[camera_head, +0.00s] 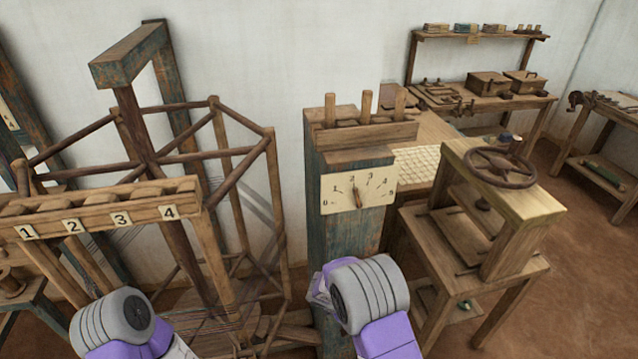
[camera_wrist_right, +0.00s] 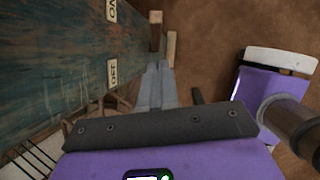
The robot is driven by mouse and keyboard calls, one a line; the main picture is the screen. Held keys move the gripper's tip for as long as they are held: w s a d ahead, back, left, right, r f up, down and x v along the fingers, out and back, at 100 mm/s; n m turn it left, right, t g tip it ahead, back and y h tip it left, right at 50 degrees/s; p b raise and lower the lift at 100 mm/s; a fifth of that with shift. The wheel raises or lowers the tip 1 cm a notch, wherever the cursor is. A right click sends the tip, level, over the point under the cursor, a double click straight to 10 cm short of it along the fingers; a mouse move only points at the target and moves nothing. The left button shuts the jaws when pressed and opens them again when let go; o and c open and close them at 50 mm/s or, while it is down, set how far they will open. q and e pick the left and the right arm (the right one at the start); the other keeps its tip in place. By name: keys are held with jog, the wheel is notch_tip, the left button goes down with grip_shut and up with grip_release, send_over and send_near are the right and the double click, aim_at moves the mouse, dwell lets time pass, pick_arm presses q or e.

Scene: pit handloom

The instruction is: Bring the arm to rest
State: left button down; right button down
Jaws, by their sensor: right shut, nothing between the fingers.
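My right arm (camera_head: 365,295) is grey and purple and comes in at the bottom middle of the head view, in front of the weathered blue-green post (camera_head: 345,235). My right gripper (camera_wrist_right: 156,75) shows in the wrist view, with its grey fingers together and nothing between them. It is beside the blue-green wooden face (camera_wrist_right: 60,70) with its small ON and OFF labels; I cannot tell whether it touches. My left arm (camera_head: 115,322) is at the lower left of the head view, and its gripper is out of view.
A loom frame (camera_head: 120,210) numbered 1 to 4 stands left. A wooden press with a handwheel (camera_head: 500,165) stands right. Pale wooden pieces (camera_wrist_right: 171,47) lie beyond my fingers. Brown floor (camera_head: 590,280) is open at the right.

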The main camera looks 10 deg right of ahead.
jog(key=s+a+f+m+y, duration=0.1)
jog(key=s+f+m+y, duration=0.1)
jog(key=s+m, duration=0.6)
jog(key=s+a+f+m+g+y, duration=0.1)
jog(key=s+a+f+m+y, duration=0.1)
jog(key=s+m, duration=0.6)
jog(key=s+a+f+m+g+y, duration=0.1)
jog(key=s+f+m+y, duration=0.3)
jog(key=s+m, duration=0.4)
jog(key=shift+a+f, duration=0.4)
jog(key=shift+f, duration=0.2)
